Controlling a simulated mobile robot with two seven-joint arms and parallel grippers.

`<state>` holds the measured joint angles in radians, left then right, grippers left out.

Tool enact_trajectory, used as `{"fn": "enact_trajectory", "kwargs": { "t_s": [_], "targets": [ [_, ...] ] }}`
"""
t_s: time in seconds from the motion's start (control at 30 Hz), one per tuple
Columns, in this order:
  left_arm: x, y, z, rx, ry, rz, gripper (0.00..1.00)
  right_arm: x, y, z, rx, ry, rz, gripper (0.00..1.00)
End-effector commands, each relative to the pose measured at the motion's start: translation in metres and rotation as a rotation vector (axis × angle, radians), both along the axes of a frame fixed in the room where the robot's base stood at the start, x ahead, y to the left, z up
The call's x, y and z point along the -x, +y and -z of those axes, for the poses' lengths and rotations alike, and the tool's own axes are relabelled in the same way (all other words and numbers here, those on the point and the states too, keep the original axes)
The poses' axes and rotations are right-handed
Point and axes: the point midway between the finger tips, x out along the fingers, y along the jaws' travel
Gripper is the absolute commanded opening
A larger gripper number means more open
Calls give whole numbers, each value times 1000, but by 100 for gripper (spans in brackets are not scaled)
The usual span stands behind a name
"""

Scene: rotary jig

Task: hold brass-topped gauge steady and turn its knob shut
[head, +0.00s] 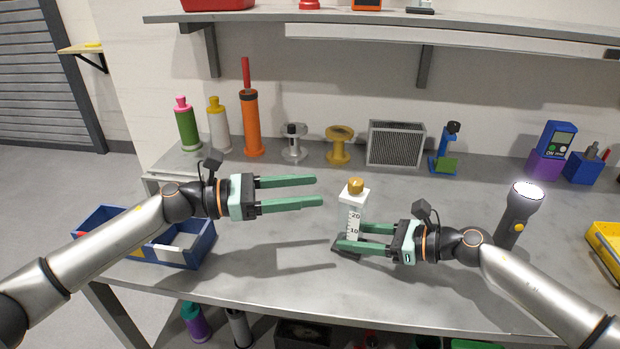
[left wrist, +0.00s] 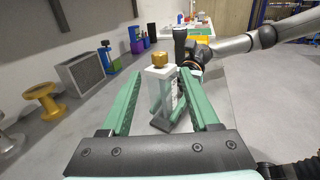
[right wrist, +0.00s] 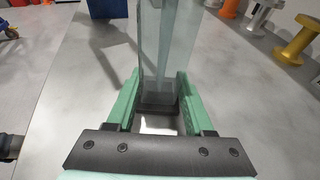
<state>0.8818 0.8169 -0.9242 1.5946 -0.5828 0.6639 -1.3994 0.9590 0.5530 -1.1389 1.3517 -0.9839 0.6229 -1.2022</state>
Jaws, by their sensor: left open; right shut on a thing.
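The gauge (head: 354,212) stands upright on the bench, a clear body with a printed scale, a white cap and a brass knob (head: 356,185) on top. My right gripper (head: 352,237) is shut on the gauge's lower body, from the right. In the right wrist view the clear body (right wrist: 165,50) rises between the fingers above a dark base. My left gripper (head: 318,190) is open and empty, to the left of the gauge at about knob height. In the left wrist view the brass knob (left wrist: 159,59) shows beyond the open fingers, apart from them.
A flashlight (head: 518,210) stands to the right, near my right arm. A blue bin (head: 190,250) is at the left front. Bottles, an orange pump (head: 252,125), spools and a grey vented box (head: 395,144) line the back. Bench between bin and gauge is clear.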

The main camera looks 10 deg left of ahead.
Motion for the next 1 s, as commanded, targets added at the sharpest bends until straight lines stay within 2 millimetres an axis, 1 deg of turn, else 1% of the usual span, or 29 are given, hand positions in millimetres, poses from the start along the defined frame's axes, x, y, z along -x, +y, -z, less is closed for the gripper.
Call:
{"fn": "enact_trajectory", "kwargs": {
  "t_s": [0.03, 0.3, 0.33, 0.57, 0.67, 0.77, 1.0],
  "targets": [
    [0, 0, 0, 0, 0, 0, 62, 0, 0, 1, 2, 2, 0, 56],
    [0, 0, 0, 0, 0, 0, 62, 0, 0, 1, 1, 1, 0, 86],
    [0, 0, 0, 0, 0, 0, 62, 0, 0, 1, 1, 1, 0, 87],
    [0, 0, 0, 0, 0, 0, 62, 0, -1, 0, 0, 0, 1, 87],
    [0, 0, 0, 0, 0, 0, 62, 1, -6, -1, 1, 0, 2, 87],
    [0, 0, 0, 0, 0, 0, 62, 5, -19, -5, 2, 1, 3, 87],
    [0, 0, 0, 0, 0, 0, 62, 19, -66, -19, 3, 2, 4, 87]
  ]
}}
